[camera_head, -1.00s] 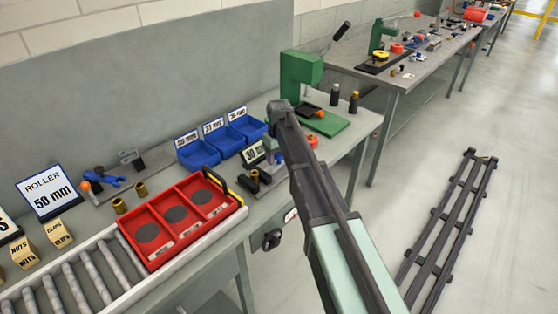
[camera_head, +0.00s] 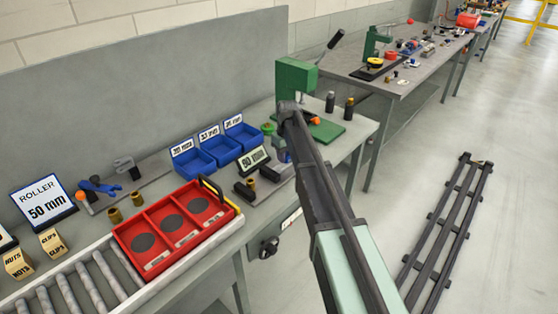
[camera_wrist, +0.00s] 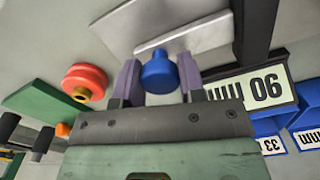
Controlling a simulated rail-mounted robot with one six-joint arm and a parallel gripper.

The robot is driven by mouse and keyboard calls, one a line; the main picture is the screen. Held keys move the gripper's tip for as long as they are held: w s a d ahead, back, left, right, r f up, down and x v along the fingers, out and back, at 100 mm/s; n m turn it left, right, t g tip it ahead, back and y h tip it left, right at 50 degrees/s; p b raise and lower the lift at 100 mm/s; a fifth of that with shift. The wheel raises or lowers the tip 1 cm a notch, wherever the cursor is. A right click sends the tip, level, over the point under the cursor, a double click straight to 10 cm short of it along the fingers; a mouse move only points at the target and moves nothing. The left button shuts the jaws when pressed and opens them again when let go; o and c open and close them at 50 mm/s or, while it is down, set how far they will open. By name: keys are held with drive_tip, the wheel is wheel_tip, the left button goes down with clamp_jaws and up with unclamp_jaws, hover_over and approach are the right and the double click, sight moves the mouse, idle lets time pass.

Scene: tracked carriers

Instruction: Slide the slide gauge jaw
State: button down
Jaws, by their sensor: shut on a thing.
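The slide gauge's blue knob (camera_wrist: 159,74) sits between the two fingers of my gripper (camera_wrist: 157,84) in the wrist view. The gripper is shut on it. A pale metal jaw block (camera_wrist: 186,40) lies just beyond the knob, against a dark bar (camera_wrist: 255,28). In the head view, my arm reaches over the bench's right part and hides most of the gauge and the fingertips. The gauge's size sign (camera_head: 254,160), which seems to read 90 mm, stands left of the arm.
A red tray (camera_head: 173,228) with three compartments stands left of the gauge. Blue bins (camera_head: 219,147) stand behind it. A green press (camera_head: 297,80) stands beyond my arm. A red-orange knob (camera_wrist: 86,82) lies left of the fingers in the wrist view.

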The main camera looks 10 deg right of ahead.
drive_tip(key=shift+w+d, duration=0.1)
drive_tip(key=shift+w, duration=0.05)
drive_tip(key=c, duration=0.7)
unclamp_jaws()
drive_tip(key=shift+d, duration=0.15)
wheel_tip(320, 180, up, 11)
drive_tip(key=p, duration=1)
drive_tip(key=shift+p, duration=0.4)
drive_tip(key=s+a+m, duration=0.2)
drive_tip(key=s, duration=1.4)
drive_tip(key=s+a+m, duration=0.2)
drive_tip(key=s, duration=1.5)
drive_tip(key=shift+a, duration=0.2)
